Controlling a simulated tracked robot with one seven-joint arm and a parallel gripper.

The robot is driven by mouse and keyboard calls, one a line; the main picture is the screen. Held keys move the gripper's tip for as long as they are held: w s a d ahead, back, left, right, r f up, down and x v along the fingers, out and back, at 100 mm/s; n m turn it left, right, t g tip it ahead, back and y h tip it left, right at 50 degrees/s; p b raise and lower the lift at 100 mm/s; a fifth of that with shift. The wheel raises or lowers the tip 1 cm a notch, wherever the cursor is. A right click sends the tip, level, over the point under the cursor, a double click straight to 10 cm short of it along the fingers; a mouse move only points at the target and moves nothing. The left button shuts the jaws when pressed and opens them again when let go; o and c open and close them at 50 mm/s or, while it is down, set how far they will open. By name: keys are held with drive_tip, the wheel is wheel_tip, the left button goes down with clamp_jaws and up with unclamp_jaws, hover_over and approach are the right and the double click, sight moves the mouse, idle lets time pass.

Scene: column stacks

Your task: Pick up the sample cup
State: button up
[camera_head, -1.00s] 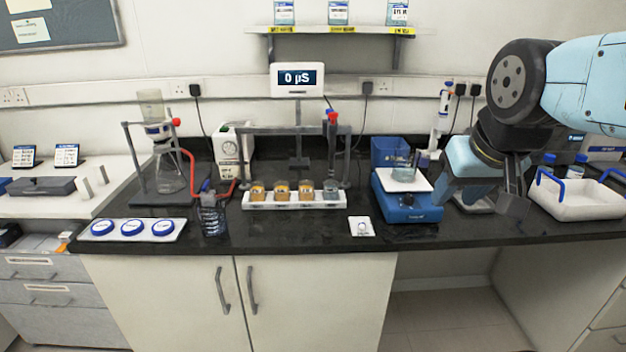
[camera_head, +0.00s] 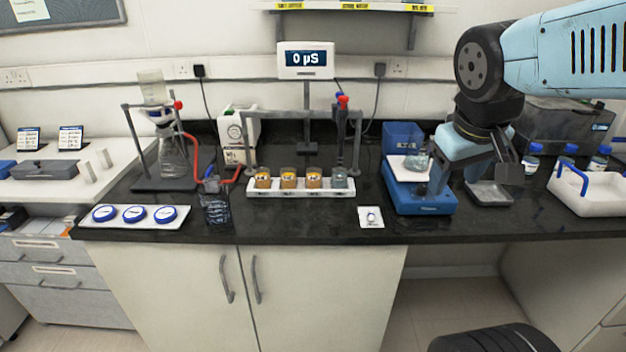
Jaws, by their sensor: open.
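A white rack (camera_head: 300,188) holds a row of small cups: an amber cup (camera_head: 263,179), two more amber ones beside it, and a clear cup (camera_head: 340,179) at the right end. A clear glass vessel (camera_head: 416,162) stands on the white pan of the blue balance (camera_head: 420,200). I cannot tell from the picture which is the sample cup. My gripper (camera_head: 474,182) is open and empty, right of the glass vessel, with its fingers pointing down. Its left finger covers part of the balance, close to the vessel. I cannot tell whether they touch.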

drive_tip(key=w+d+f+n+g+h, duration=0.1)
drive_tip(key=w+f+n+g+h, duration=0.1)
drive_tip(key=w+f+n+h, duration=0.4)
drive_tip(key=n+t, duration=1.4)
drive_tip(key=n, duration=0.9)
hover_over(311, 181)
drive_tip(key=v, duration=0.5)
wheel_tip(311, 181, down, 7)
wheel_tip(311, 181, down, 8)
drive_tip(key=shift+s+a+r, duration=0.1)
drive_tip(key=shift+s, duration=0.05)
drive_tip(key=shift+w+d+r, duration=0.1)
drive_tip(key=shift+w+d, duration=0.15)
drive_tip(key=shift+w, duration=0.3)
drive_tip(key=shift+x, duration=3.15)
drive_tip(key=c, duration=0.7)
